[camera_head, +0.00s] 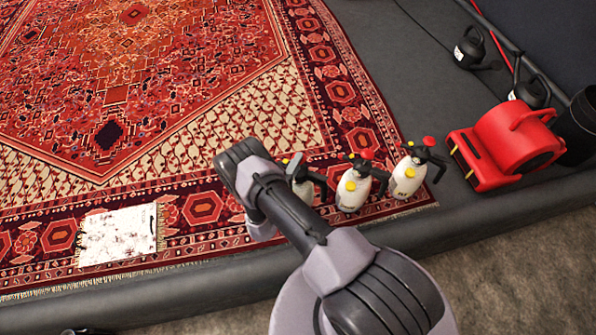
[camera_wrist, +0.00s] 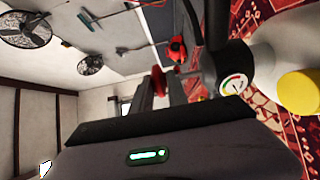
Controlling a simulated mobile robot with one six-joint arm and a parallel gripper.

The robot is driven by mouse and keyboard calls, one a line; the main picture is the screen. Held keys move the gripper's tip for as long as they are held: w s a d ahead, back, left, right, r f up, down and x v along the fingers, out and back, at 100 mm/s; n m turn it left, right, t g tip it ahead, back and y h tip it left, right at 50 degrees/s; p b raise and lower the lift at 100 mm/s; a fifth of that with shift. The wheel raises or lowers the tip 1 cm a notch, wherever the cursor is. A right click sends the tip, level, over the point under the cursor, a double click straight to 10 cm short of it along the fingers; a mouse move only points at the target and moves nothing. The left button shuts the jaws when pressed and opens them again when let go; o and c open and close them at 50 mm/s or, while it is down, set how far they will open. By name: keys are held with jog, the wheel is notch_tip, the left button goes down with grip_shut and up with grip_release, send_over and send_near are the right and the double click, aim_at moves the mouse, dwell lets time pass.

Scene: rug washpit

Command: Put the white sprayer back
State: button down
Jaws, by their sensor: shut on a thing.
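In the head view, several similar white sprayers with black tops stand near the rug's corner. The right one (camera_head: 408,177) and the middle one (camera_head: 354,188) have red knobs and yellow caps. A third sprayer (camera_head: 303,188) is partly hidden behind my arm. In the wrist view, a white sprayer body (camera_wrist: 275,50) with a yellow cap (camera_wrist: 300,92), a black top and a round gauge (camera_wrist: 235,84) is very close. My gripper (camera_wrist: 162,92) is shut on a sprayer by its top part. My arm hides the grip in the head view, so I cannot tell whether its base touches the rug.
A patterned red rug (camera_head: 150,70) fills the left. A stained white cloth-like piece (camera_head: 117,234) lies on it. Grey floor (camera_head: 375,45) between rug and blower is clear.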

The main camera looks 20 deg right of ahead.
notch_tip(320, 180, down, 5)
jog(key=shift+r+b, duration=0.1)
jog(key=shift+b, duration=1)
jog(key=shift+r, duration=0.1)
jog(key=c, duration=1.3)
grip_release()
jog(key=shift+f, duration=0.2)
